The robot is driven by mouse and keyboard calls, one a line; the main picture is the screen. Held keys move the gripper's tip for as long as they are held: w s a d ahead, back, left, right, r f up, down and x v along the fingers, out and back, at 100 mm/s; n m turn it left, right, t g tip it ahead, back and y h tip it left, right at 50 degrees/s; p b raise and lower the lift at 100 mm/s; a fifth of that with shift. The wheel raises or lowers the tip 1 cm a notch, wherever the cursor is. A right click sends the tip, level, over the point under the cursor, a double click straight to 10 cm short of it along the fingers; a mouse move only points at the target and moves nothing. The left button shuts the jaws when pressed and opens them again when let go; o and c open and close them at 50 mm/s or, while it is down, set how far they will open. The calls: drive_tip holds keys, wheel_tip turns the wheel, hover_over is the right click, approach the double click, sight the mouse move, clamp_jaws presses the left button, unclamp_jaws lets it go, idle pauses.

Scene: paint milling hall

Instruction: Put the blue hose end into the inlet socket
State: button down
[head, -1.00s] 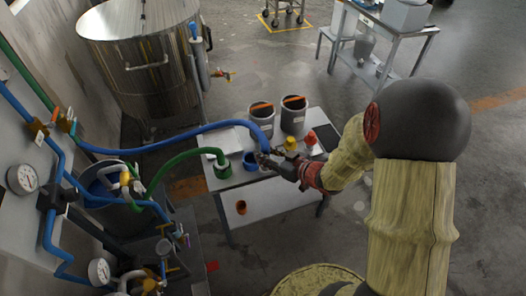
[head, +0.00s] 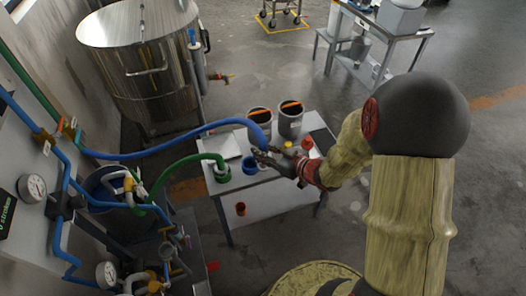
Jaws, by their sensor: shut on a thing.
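The blue hose (head: 170,150) arcs from the wall pipes on the left over to the small table, and its end (head: 260,138) hangs down at my gripper. My gripper (head: 264,156) is shut on the blue hose end, above the table. A blue round cup-like fitting (head: 250,166), which may be the inlet socket, stands on the table just below and left of my gripper. The hose end looks apart from it, but its lower tip is hidden by the fingers. A green hose (head: 180,166) ends in a green fitting (head: 221,174) left of the blue one.
Two grey pots (head: 290,122) with orange bars stand behind my gripper. A small orange-red item (head: 307,143) and a dark panel (head: 325,137) lie to the right. An orange cup (head: 240,209) sits on the lower shelf. A steel tank (head: 150,75) stands behind left.

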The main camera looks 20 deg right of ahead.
drive_tip(key=shift+r, duration=0.55)
